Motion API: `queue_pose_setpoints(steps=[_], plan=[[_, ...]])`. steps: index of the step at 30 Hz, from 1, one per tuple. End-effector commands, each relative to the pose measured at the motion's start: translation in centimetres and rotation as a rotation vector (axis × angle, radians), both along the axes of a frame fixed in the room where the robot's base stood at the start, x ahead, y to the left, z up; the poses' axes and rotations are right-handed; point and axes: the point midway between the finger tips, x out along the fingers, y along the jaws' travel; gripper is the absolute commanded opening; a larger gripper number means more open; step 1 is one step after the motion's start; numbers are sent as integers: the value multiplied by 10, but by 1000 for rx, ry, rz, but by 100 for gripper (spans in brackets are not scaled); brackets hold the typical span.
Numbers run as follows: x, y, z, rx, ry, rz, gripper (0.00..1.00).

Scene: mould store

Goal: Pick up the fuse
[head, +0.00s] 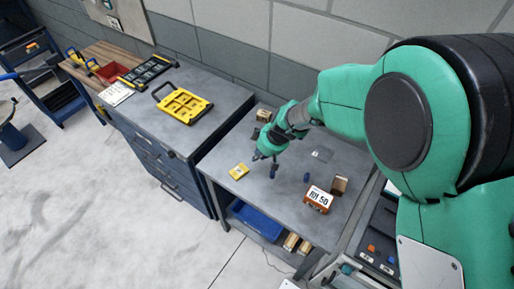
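My gripper (265,160) hangs over the grey table (225,155) with its fingers pointing down. The fingers look spread apart, with nothing clearly seen between them. A small dark blue upright piece (307,177) stands on the table to the right of the gripper; it may be the fuse, but it is too small to be sure. A similar dark shape (274,174) shows just below the gripper, and I cannot tell whether it touches a finger. A small yellow item (239,171) lies to the left of the gripper, apart from it.
A flat grey plate (322,154) lies behind. A blue bin (256,220) sits below. A yellow case (182,104) lies on the cabinet at left.

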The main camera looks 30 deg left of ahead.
Motion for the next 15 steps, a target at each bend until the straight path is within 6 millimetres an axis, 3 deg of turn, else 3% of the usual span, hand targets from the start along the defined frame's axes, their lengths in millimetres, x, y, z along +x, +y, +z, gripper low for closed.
queue_pose_setpoints(steps=[15], plan=[[-13, -15, 2, 0, 0, 0, 0]])
